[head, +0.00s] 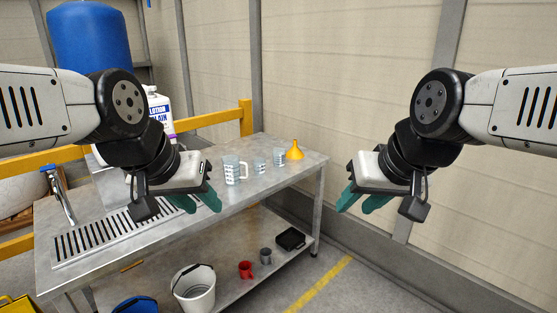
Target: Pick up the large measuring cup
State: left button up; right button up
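The large measuring cup (232,170) is clear with markings and has a handle on its right side. It stands upright on the metal bench, the largest of several clear vessels there. My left gripper (202,203) has green fingers spread apart and nothing between them. It hangs in front of and to the left of the cup in the head view, apart from it in the picture. My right gripper (358,203) is also open and empty, to the right of the bench's end and well away from the cup.
Two smaller clear measuring vessels (260,167) and (279,158) stand right of the cup, with a yellow funnel (295,151) beyond. The bench (240,198) has a drain grate (95,237) and tap (62,198) at left. A bucket (194,288) and mugs (245,269) sit below.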

aim_at(278, 154)
jog(key=i+l, duration=0.15)
jog(key=i, duration=0.65)
jog(key=i+l, duration=0.15)
jog(key=i, duration=0.65)
jog(key=i+l, duration=0.15)
jog(key=i, duration=0.65)
jog(key=z, duration=0.05)
